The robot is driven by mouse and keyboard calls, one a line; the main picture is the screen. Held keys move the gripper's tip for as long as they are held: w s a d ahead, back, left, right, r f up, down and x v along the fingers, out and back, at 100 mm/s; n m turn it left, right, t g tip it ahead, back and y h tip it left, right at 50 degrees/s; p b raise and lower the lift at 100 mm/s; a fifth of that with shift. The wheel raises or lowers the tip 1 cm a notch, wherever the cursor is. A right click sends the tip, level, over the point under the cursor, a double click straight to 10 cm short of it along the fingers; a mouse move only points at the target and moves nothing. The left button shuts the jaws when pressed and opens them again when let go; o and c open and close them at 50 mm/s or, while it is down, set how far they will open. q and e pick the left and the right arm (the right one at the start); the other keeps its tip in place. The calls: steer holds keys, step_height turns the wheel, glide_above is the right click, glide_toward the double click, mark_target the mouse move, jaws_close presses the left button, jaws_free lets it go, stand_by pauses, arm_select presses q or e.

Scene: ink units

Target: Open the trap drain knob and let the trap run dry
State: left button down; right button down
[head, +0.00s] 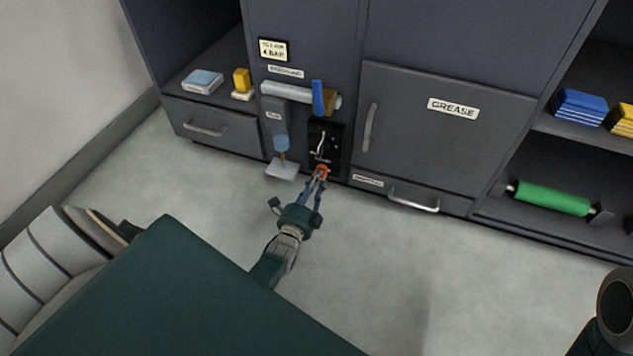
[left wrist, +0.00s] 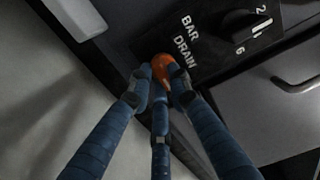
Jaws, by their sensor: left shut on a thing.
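The orange drain knob (head: 322,169) sits at the lower end of a black panel (head: 325,136) on the cabinet front. In the left wrist view the orange knob (left wrist: 163,68) is beside the lettering DRAIN. My left gripper (head: 319,174) is shut on it, its blue fingers on either side in the left wrist view (left wrist: 161,82). The fingers partly hide the knob, and I cannot tell how far it is turned. A small blue bowl (head: 281,142), possibly the trap, hangs left of the panel. A pale tray (head: 283,169) lies below it. My right gripper is out of view.
A black dial (left wrist: 240,24) sits near the knob. A blue lever (head: 318,97) stands above the panel. To the right are the GREASE door (head: 440,130) and a low drawer handle (head: 414,201). The floor in front is clear.

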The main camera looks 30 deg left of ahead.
arm_select(q)
steer(key=shift+s+d+f, duration=0.1)
steer(key=c, duration=1.6)
jaws_free()
steer(key=shift+c, duration=0.2)
steer(key=shift+o, duration=0.3)
